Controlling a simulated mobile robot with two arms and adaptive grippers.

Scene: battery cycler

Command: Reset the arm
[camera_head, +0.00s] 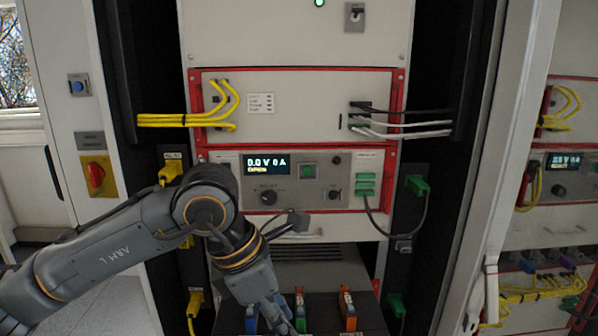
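My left arm comes in from the left and bends downward in front of the battery cycler (300,120). My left gripper (276,318) is low in the picture, in front of a dark shelf, beside coloured connectors. Its fingertips are near the bottom edge and hard to make out, so I cannot tell whether it is open or shut, or whether it touches a connector. My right arm and gripper are not in view.
Orange connectors (347,308) stand on the dark shelf (325,275). A display (266,163) reads about 0.0 V 0 A. Yellow cables (180,120) and a green plug (417,185) flank the unit. A red-yellow switch (97,176) is at left. An open door edge (492,150) stands right.

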